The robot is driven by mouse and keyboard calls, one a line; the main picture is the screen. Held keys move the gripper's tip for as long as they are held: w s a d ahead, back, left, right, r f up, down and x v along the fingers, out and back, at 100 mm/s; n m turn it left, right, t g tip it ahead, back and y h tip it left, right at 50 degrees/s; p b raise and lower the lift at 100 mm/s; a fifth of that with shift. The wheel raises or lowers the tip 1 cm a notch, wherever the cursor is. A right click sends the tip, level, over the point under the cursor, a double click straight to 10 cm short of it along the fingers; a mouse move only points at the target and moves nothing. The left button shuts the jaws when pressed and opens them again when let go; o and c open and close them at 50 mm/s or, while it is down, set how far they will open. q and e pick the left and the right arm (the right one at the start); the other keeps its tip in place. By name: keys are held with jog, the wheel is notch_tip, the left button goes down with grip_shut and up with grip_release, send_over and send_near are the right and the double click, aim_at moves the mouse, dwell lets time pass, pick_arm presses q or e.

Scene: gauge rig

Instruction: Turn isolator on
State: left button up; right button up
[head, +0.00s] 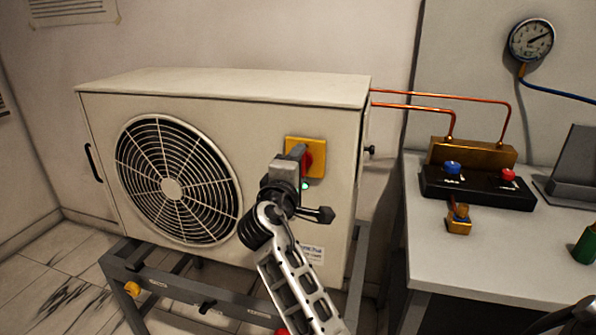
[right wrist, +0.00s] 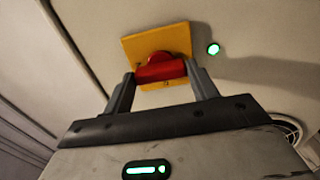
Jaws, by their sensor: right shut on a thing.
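The isolator is a red rotary handle (head: 308,161) on a yellow square plate (head: 318,145), mounted on the front of the beige outdoor unit (head: 240,88). In the right wrist view the red handle (right wrist: 160,70) lies between the two fingers, and the yellow plate (right wrist: 170,42) is behind it. My right gripper (head: 302,158) is shut on the red handle; it also shows in the right wrist view (right wrist: 160,76). A small green lamp (head: 304,186) is lit beside the plate and also glows in the right wrist view (right wrist: 213,48).
A fan grille (head: 172,187) fills the unit's left front. Copper pipes (head: 440,96) run right to a manifold with blue and red knobs (head: 478,185) on a grey bench (head: 465,255). A round gauge (head: 531,41) hangs on the wall. The unit stands on a grey frame (head: 185,290).

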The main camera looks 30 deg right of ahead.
dwell(0.4)
jog(key=o, duration=1)
